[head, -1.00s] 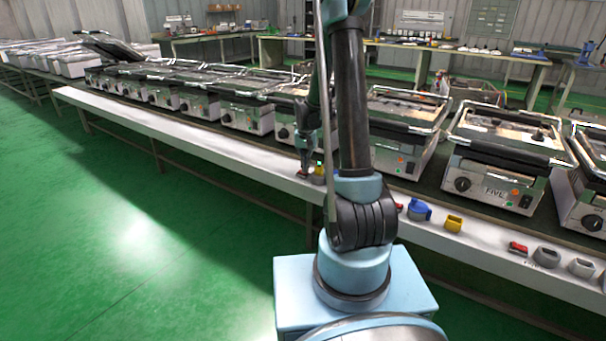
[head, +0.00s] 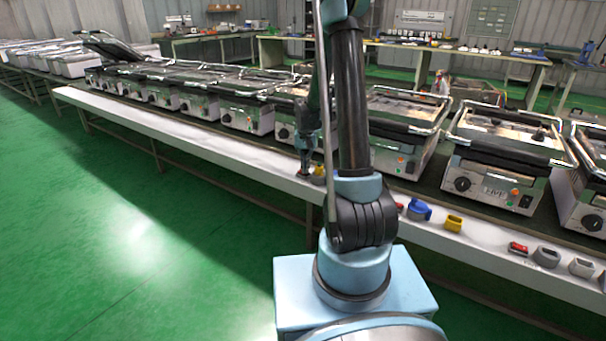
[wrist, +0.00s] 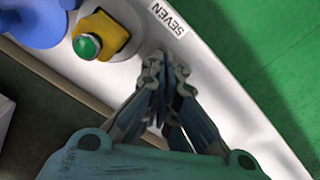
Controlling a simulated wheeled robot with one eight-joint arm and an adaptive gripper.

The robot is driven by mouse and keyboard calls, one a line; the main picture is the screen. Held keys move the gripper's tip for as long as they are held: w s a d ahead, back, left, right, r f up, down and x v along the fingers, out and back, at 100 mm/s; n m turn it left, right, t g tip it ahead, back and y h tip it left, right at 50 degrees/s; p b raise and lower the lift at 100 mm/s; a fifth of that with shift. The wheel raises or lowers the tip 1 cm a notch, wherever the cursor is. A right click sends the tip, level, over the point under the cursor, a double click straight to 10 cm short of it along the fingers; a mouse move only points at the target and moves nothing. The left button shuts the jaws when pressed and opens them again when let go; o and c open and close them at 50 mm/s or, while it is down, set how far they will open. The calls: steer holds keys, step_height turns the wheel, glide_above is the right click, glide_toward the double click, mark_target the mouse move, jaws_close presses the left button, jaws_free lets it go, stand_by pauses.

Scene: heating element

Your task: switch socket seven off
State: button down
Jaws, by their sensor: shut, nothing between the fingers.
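My gripper (wrist: 165,62) is shut and empty, its fingertips right beside the white label reading SEVEN (wrist: 167,18). In the head view my gripper (head: 303,174) points down at the white ledge, to the left of my arm. The switch by the SEVEN label is hidden under the fingers in the wrist view, so I cannot tell its state or whether the tips touch it. A yellow fitting (wrist: 117,37) with a green button (wrist: 88,46) sits to the left of the fingertips; it also shows in the head view (head: 318,175).
The white ledge (head: 180,144) runs along the bench front. A row of grills (head: 497,155) stands behind it. A blue plug (head: 419,210), another yellow fitting (head: 453,223) and a red switch (head: 518,248) lie to the right. The green floor in front is clear.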

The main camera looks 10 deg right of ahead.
steer(key=shift+r, duration=3.2)
steer(key=shift+s+r, duration=0.1)
steer(key=s+d+r, duration=0.2)
steer(key=s+r, duration=0.5)
steer(key=s, duration=0.3)
steer(key=s+d+f+n+t, duration=0.1)
steer(key=s, duration=1.2)
steer(key=s+d+f+n+t, duration=0.1)
steer(key=s+d, duration=0.1)
steer(key=s, duration=1.1)
steer(key=shift+f, duration=0.4)
steer(key=shift+w, duration=0.1)
